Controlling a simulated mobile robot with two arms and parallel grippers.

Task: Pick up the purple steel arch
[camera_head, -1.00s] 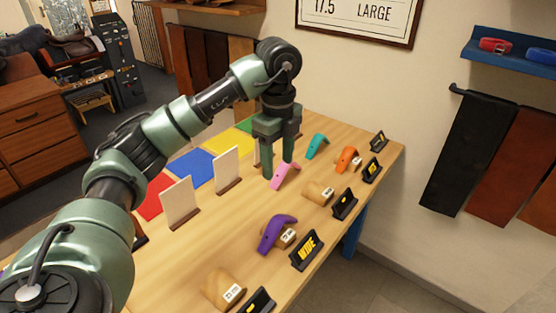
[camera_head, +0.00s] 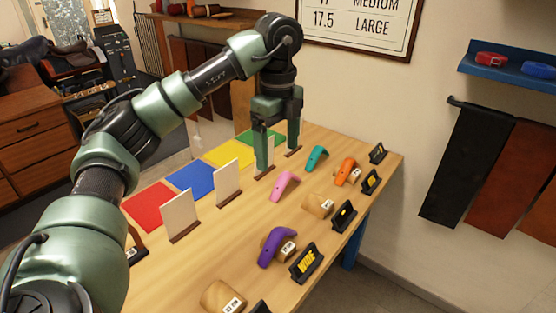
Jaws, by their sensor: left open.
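The purple steel arch (camera_head: 276,247) lies over a wooden form with a white label, near the front of the table, behind the black WIDE sign (camera_head: 306,263). My left gripper (camera_head: 278,154) is open and empty, pointing down above the table. It is farther back than the purple arch and apart from it, beside a white upright card. The pink arch (camera_head: 284,186) stands on the table in front of the gripper, apart from it. My right gripper is not in view.
A teal arch (camera_head: 316,158) and an orange arch (camera_head: 346,171) stand at the far right. Bare wooden forms (camera_head: 318,206) and (camera_head: 222,296) flank the purple arch. Upright white cards (camera_head: 180,216) stand before the red (camera_head: 152,206), blue, yellow and green mats.

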